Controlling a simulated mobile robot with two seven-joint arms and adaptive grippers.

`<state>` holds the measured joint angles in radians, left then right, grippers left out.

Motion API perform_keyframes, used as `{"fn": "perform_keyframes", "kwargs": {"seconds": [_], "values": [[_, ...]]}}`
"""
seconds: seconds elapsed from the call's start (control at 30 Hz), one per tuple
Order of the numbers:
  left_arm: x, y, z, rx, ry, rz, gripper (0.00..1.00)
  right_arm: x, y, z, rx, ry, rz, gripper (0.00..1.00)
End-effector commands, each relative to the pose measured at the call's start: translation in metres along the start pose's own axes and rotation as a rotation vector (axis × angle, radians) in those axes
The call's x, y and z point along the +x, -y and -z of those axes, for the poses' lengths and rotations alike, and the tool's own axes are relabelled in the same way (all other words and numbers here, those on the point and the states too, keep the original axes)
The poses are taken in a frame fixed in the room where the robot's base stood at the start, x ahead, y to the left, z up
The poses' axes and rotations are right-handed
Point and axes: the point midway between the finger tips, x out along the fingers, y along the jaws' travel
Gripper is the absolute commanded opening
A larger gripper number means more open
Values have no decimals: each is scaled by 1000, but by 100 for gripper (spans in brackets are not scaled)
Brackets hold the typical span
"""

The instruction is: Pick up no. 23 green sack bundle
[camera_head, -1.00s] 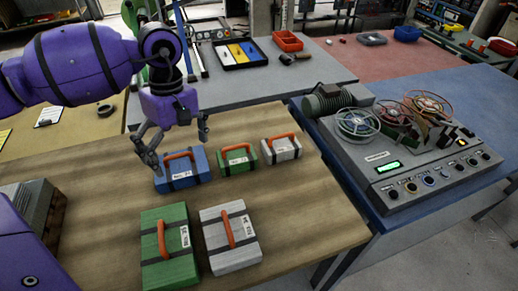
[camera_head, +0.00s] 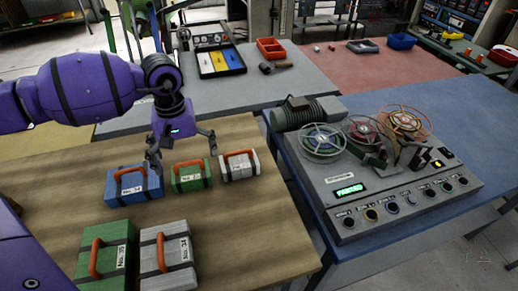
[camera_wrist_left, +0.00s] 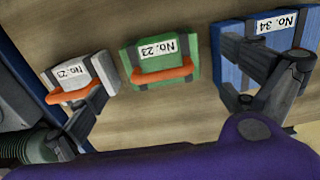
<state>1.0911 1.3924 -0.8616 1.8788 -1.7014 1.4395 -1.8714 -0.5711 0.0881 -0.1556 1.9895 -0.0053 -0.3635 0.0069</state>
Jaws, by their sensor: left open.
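The no. 23 green sack bundle (camera_head: 190,177) is the small green one with dark straps and an orange handle. It lies in the middle of the back row on the wooden table. In the left wrist view the green bundle (camera_wrist_left: 160,70) shows its label "No. 23" upside down. My left gripper (camera_head: 184,154) is open and empty above it, its fingers spread to either side and apart from the handle. In the left wrist view its fingers overlap the neighbouring bundles. My right gripper is not in view.
A blue bundle (camera_head: 134,190) lies left of the green one, and a small white bundle (camera_head: 238,171) lies right of it. A large green bundle (camera_head: 118,268) and a large grey bundle (camera_head: 181,252) lie in front. A machine with reels (camera_head: 375,165) stands on the blue table at right.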

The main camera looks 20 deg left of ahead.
Motion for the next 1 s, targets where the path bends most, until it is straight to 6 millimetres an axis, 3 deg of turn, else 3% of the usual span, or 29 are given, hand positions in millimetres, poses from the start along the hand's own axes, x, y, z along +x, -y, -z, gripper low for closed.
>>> {"fn": "perform_keyframes", "kwargs": {"seconds": [0.5, 0.77, 1.0], "values": [[66, 2, 3, -5, 3, 2, 100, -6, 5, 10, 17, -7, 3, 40], [70, 1, 3, -4, 3, 1, 100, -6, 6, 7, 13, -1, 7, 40], [69, 1, 3, -4, 3, 1, 70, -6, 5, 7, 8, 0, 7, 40]]}}
